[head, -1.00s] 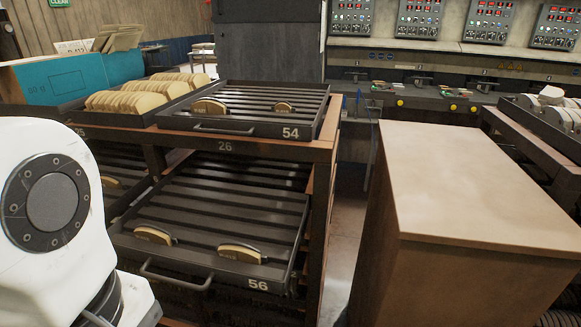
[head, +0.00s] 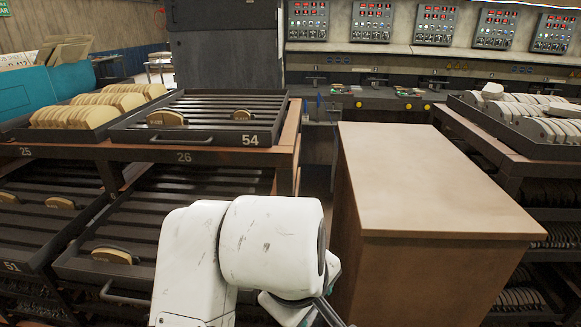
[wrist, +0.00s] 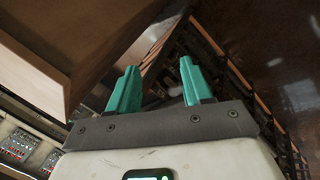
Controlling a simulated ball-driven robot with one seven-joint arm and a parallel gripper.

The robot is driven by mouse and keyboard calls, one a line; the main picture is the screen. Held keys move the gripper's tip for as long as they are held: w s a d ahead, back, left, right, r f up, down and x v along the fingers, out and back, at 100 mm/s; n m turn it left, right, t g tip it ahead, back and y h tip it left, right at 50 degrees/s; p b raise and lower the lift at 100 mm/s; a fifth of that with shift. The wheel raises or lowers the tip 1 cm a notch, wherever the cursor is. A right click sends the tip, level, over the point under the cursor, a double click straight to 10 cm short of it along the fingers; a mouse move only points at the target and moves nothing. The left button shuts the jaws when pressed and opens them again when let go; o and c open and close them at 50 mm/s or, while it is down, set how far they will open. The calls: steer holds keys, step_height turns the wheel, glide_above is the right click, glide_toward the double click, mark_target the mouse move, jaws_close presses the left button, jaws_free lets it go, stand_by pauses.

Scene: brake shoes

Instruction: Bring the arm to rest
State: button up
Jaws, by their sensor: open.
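My gripper (wrist: 157,88) shows in the wrist view with two teal fingers spread apart and nothing between them. In that view it is beside the brown box-shaped bench, with dark floor beyond. In the head view my white arm crosses the lower middle, in front of the lower pulled-out tray; its end hangs low near the left side of the bench, and the fingertips are not clearly seen there.
The wooden bench (head: 430,185) with a bare top stands right of my arm. Tray 54 (head: 200,136) holds two brake shoes on the left rack. The lower tray (head: 100,265) is partly hidden by my arm. A tray of pale shoes (head: 520,140) stands at right.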

steer(key=s+d+f+m+h, duration=0.1)
steer(key=d+f+m, duration=0.1)
steer(key=d+f, duration=0.45)
steer(key=d+f+m, duration=0.1)
steer(key=d+f, duration=0.2)
steer(key=d, duration=0.6)
steer(key=s+d+f+m+h, duration=0.1)
steer(key=d+f+m, duration=0.1)
steer(key=d+f, duration=0.45)
steer(key=s+d+f+m+g+y, duration=0.1)
steer(key=s+f+m+y, duration=0.1)
steer(key=s+f, duration=0.4)
steer(key=s+d+f+m+g+y, duration=0.1)
steer(key=s+f, duration=0.6)
steer(key=s, duration=0.9)
steer(key=shift+d+f+m+g+y, duration=0.15)
steer(key=shift+d+m+g+y, duration=0.2)
steer(key=shift+m+g, duration=0.4)
